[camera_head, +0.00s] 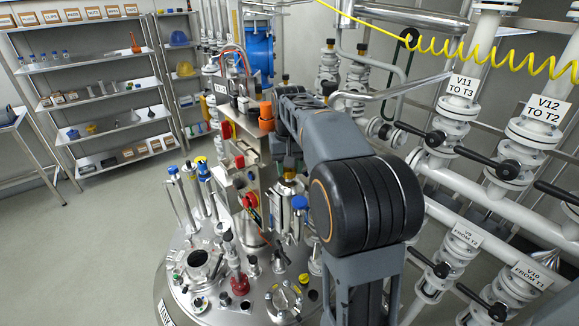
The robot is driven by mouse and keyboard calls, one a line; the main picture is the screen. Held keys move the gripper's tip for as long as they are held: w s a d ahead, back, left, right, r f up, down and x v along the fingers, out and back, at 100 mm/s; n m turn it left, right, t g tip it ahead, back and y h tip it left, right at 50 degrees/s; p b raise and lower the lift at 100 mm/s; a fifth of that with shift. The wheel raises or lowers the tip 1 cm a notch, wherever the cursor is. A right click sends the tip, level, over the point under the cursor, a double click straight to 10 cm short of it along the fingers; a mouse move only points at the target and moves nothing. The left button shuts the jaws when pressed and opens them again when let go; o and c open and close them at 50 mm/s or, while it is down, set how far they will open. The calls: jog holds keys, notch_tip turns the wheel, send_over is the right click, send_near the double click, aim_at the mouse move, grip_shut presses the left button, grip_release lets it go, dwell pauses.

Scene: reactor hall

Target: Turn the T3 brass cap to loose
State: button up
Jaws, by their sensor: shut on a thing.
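The brass cap of T3 cannot be picked out for sure. A steel vessel top (215,285) stands in the lower middle, crowded with fittings; the label on its side is cut off by the frame. My arm rises on the right of the vessel, bends at a black elbow joint and reaches away over the vessel's far right part.
A control box with red buttons (243,165) stands on the vessel. White pipes with valves labelled V11 (463,88) and V12 (545,110) fill the right. A yellow coiled hose (470,48) hangs above. Shelves (85,70) stand at back left. The floor (90,240) at left is clear.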

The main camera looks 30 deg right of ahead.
jog(key=n, duration=0.5)
jog(key=shift+n, duration=0.7)
jog(key=o, duration=0.9)
notch_tip(320, 180, up, 14)
jog(key=shift+f, duration=0.1)
dwell(0.4)
dwell(0.4)
